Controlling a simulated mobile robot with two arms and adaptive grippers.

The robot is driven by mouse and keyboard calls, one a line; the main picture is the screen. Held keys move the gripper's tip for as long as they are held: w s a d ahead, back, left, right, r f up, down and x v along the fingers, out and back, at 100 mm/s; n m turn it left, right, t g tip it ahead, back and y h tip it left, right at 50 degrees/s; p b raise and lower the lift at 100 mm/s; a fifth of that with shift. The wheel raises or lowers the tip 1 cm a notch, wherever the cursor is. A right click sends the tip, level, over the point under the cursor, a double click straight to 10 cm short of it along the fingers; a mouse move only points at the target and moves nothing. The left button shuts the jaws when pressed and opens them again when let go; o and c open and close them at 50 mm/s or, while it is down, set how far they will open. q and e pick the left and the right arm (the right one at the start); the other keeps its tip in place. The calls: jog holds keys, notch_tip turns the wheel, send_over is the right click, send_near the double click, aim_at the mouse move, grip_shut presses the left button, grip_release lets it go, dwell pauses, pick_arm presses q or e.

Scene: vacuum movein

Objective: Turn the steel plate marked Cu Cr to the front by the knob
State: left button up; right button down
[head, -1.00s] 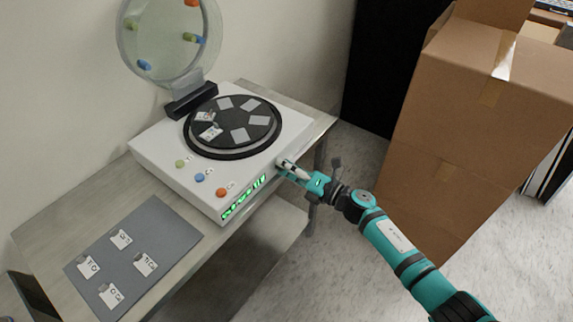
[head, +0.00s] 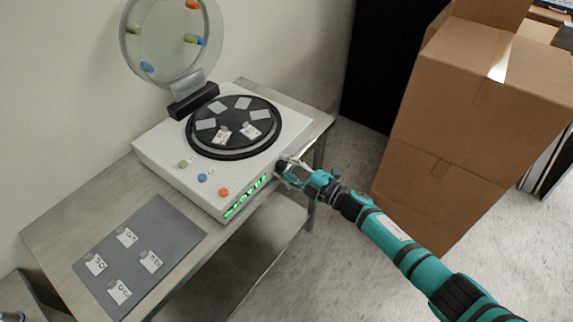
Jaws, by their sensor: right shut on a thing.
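A white machine (head: 160,148) on a table carries a round dark turntable (head: 220,107) with several steel plates around it. Two plates bear white labels: one at the front left (head: 222,135) and one at the front right (head: 250,131). The other plates, such as the one at the left (head: 205,124), look plain. The label print is too small to read, so I cannot tell which is Cu Cr. My right gripper (head: 284,169) is shut at the machine's front right corner, on what appears to be the knob, which its fingers mostly hide.
A round clear lid (head: 166,55) with coloured capsules stands raised behind the turntable. A grey mat (head: 172,238) with several labelled plates lies on the table at the front left. Cardboard boxes (head: 470,110) stand at the right. Buttons (head: 202,178) and a green display (head: 245,198) face front.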

jog(key=m+p, duration=0.1)
jog(key=m, duration=0.3)
jog(key=shift+m, duration=0.4)
jog(key=m, duration=0.4)
jog(key=shift+f+p, duration=0.1)
jog(key=shift+p, duration=0.25)
jog(key=c, duration=1)
grip_release()
jog(key=shift+s, duration=0.1)
jog(key=shift+s+d, duration=0.15)
jog(key=shift+d, duration=0.15)
jog(key=v, duration=1.1)
jog(key=shift+d, duration=0.15)
